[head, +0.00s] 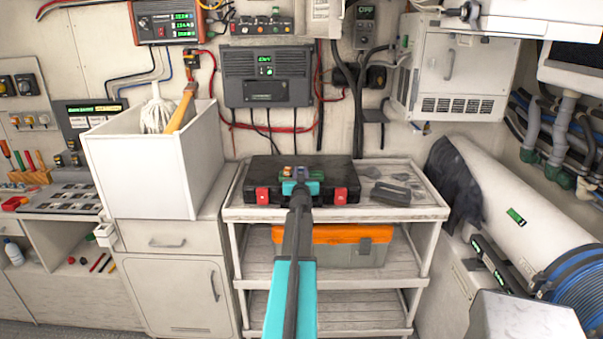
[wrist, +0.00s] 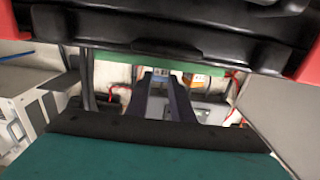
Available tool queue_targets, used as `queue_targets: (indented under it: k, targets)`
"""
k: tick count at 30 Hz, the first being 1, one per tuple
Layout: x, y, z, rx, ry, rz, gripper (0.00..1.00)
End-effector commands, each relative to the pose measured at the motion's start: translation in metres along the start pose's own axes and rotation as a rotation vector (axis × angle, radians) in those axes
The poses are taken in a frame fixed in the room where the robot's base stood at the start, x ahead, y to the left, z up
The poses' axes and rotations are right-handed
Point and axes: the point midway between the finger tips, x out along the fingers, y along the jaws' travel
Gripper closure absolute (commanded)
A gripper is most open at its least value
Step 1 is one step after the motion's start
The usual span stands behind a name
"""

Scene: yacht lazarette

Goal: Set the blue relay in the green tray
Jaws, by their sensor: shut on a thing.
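A low green tray (head: 317,174) lies on the black case, on the cart's top shelf. It shows in the wrist view as a green strip (wrist: 112,57) just under the case's dark edge. My gripper (head: 298,181) is over the tray, at the end of the arm. In the wrist view its two dark fingers (wrist: 163,92) are shut on a small bluish thing, which looks like the blue relay (wrist: 157,86). The relay is mostly hidden by the fingers, and I cannot tell whether it touches the tray. A small orange item (head: 287,173) shows beside the gripper.
The black case (head: 340,168) with red latches fills the shelf's left and middle. Dark tools (head: 391,194) lie to its right. An orange-lidded toolbox (head: 338,235) is on the shelf below. A white bin (head: 140,165) with a mop stands left, and a white roll (head: 515,200) lies right.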

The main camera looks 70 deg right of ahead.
Motion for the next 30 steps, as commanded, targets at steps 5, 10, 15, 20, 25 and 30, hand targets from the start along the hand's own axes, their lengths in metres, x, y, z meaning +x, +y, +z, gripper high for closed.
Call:
queue_targets:
  k: [5, 10, 15, 20, 25, 30]
  targets:
    - [0.0, 0.0, 0.001, 0.0, 0.0, 0.0, 0.6]
    - [0.0, 0.0, 0.001, 0.0, 0.0, 0.0, 0.6]
    - [0.0, 0.0, 0.0, 0.0, 0.0, 0.0, 0.6]
    - [-0.002, 0.0, -0.002, 0.0, 0.0, 0.0, 0.6]
    - [-0.013, 0.001, -0.002, 0.0, 0.0, 0.001, 0.6]
    - [-0.028, 0.001, -0.002, -0.001, 0.0, 0.001, 0.6]
